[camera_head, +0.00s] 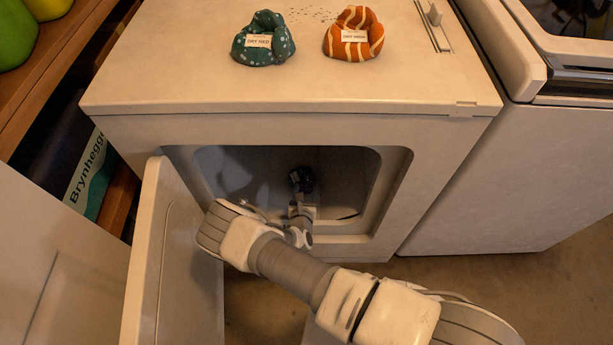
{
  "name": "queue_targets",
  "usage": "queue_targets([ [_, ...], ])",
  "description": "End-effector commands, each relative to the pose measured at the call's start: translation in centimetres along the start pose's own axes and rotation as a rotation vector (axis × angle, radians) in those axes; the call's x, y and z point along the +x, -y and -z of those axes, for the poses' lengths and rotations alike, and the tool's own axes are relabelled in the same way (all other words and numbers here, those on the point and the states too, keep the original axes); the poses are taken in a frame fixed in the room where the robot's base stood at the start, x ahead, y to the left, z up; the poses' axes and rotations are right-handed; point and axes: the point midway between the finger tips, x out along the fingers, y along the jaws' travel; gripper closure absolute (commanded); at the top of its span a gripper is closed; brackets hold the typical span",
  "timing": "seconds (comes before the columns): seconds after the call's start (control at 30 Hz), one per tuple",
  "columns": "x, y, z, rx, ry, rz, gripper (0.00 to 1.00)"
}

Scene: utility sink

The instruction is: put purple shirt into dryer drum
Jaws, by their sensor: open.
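The white dryer (290,122) stands in front of me with its door (165,255) swung open to the left. The dryer drum (235,172) shows through the opening as a shadowed grey cavity. My arm reaches in through the opening. My gripper (301,176) is inside the drum area, near the middle of the opening, small and dark. It is open. I cannot clearly make out the purple shirt. A dark bluish patch at the gripper's end may be the fingers or cloth; I cannot tell which. My forearm hides the lower front rim.
A green dotted cloth (264,39) and an orange striped cloth (353,34), both labelled, lie on the dryer top. A white appliance (520,160) stands to the right. Shelves (45,50) are at the left. The open door bounds the left side.

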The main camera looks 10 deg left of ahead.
Motion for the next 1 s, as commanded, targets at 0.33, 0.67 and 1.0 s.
queue_targets([
  [0.33,-3.8,0.0,0.0,0.001,0.001,-0.001,0.41],
  [0.67,-3.9,0.0,0.0,0.001,0.001,-0.001,0.41],
  [1.0,-3.9,0.0,0.0,0.001,0.001,0.0,0.41],
])
